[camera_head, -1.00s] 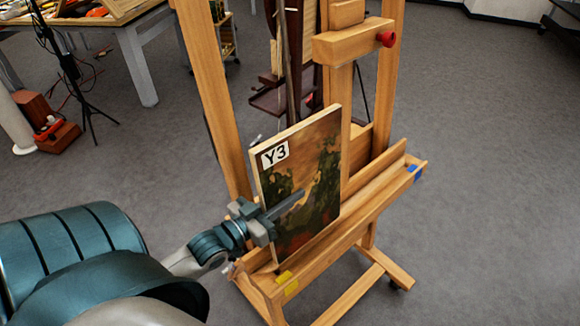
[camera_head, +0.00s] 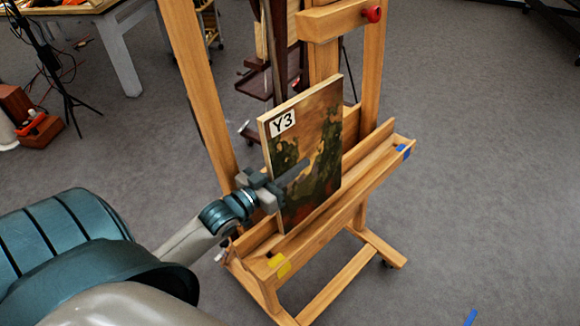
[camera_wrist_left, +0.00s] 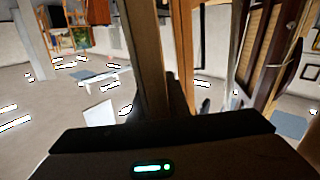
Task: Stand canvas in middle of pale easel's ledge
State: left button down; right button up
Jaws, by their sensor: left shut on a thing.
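The canvas (camera_head: 323,140) is a dark landscape painting with a white "Y3" label at its upper left. It stands nearly upright over the pale wooden easel's ledge (camera_head: 347,209), between the yellow-marked left end and the blue-marked right end, somewhat nearer the yellow. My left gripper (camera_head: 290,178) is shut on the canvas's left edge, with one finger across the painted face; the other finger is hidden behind. I cannot tell whether the canvas's bottom edge touches the ledge. My right gripper is not in view.
The easel's left post (camera_head: 197,95) rises behind the canvas, close to my left gripper. A dark easel (camera_head: 277,60) stands behind. A black tripod (camera_head: 65,90) and a table are at the left. The right floor is mostly clear.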

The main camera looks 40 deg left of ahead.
aim_at(332, 138)
pick_arm(q)
jog(key=shift+w+d+b, duration=0.2)
jog(key=shift+w+b, duration=0.1)
jog(key=shift+w, duration=0.85)
jog(key=shift+w+d+b, duration=0.2)
jog(key=shift+w+b, duration=0.1)
jog(key=shift+w, duration=0.65)
jog(key=shift+w+d+b, duration=0.15)
jog(key=shift+w+b, duration=0.1)
jog(key=shift+w, duration=0.65)
jog(key=shift+w+d+b, duration=0.2)
jog(key=shift+w+b, duration=0.3)
jog(key=shift+w, duration=0.85)
jog(key=shift+w+d+b, duration=0.15)
jog(key=shift+w+b, duration=0.1)
jog(key=shift+w, duration=0.45)
jog(key=shift+w+d+b, duration=0.1)
jog(key=shift+w+b, duration=0.15)
jog(key=shift+w, duration=0.4)
jog(key=shift+w+d+b, duration=0.25)
jog(key=shift+w+b, duration=0.3)
jog(key=shift+w, duration=0.75)
jog(key=shift+a+f+b, duration=0.55)
jog(key=shift+f+b, duration=0.15)
jog(key=shift+a+f+b, duration=0.5)
jog(key=shift+f+b, duration=0.15)
jog(key=shift+f, duration=0.15)
